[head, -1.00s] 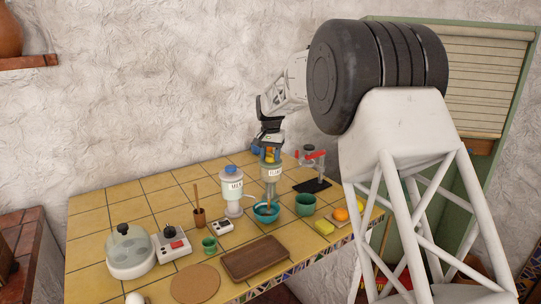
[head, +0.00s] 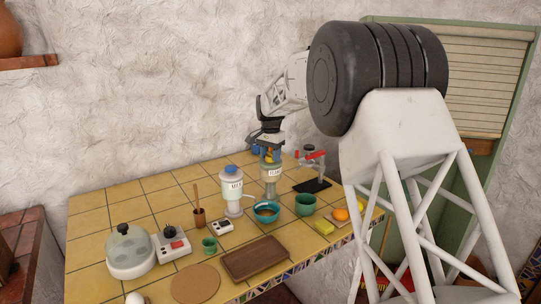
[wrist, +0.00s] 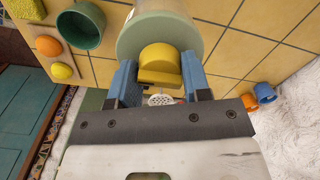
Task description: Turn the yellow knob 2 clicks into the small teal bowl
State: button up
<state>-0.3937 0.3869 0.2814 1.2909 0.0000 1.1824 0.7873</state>
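In the head view this dispenser (head: 271,188) stands upright with a label too small to read surely. My gripper (wrist: 160,78) has its blue fingers on both sides of the knob, seemingly touching it, with the knob's bar crosswise between them. In the head view my gripper (head: 270,157) is at the dispenser's top. The bowl does not show in the wrist view.
A second dispenser with a blue knob (head: 231,190) stands just left. A green pot (head: 305,204) and a stand with a red lever (head: 312,170) are to the right. A brown tray (head: 253,259) lies in front. Bare tiles show behind on the left.

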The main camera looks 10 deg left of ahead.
aim_at(270, 153)
jog(key=o, duration=0.4)
jog(key=shift+r, duration=0.1)
jog(key=shift+r, duration=3.85)
